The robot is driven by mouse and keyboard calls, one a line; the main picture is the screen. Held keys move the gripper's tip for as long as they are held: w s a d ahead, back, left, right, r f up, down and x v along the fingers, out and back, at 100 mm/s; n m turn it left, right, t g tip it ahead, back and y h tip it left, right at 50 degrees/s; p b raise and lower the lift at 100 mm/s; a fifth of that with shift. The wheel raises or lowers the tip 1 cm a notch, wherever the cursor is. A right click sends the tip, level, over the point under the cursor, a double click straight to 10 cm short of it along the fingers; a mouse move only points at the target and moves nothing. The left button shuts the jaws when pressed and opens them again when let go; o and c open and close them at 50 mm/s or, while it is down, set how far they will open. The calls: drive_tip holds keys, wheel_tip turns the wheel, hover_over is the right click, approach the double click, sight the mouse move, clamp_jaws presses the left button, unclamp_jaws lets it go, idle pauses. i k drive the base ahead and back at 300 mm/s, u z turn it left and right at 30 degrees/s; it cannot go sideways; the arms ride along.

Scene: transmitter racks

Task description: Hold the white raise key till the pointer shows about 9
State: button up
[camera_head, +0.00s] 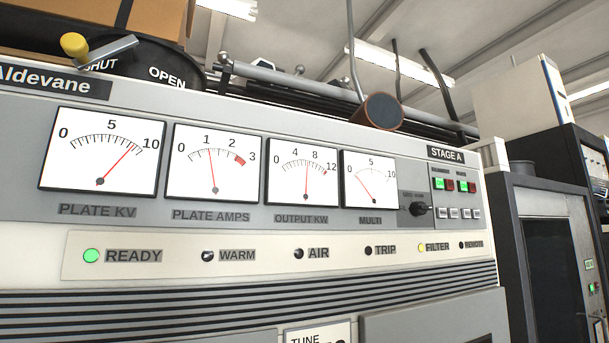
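The grey cabinet front carries a row of white dial meters. On the plate KV meter (80,165), marked 0 to 10, the pointer leans right at about 8. On the output KW meter (285,188), marked up to 12, the pointer stands near upright, at about 6. The multi meter (382,195) has its pointer low at the left. The plate amps meter (230,180) reads a little over 1. Several small pale keys (453,213) sit under the stage A label; their markings are too small to read, and I cannot tell out a white raise key. My gripper is not in view.
A green ready lamp (91,256) and a yellow filter lamp (421,247) are lit. A black selector knob (419,209) sits right of the meters. A yellow-ended lever (75,45) stands by the shut/open dial. Dark racks (540,240) stand at the right.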

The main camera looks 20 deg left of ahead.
sight(443, 212)
drive_tip(key=u, duration=0.55)
drive_tip(key=k, duration=0.65)
drive_tip(key=u, duration=0.55)
drive_tip(key=i, duration=1.05)
drive_tip(key=z, duration=0.6)
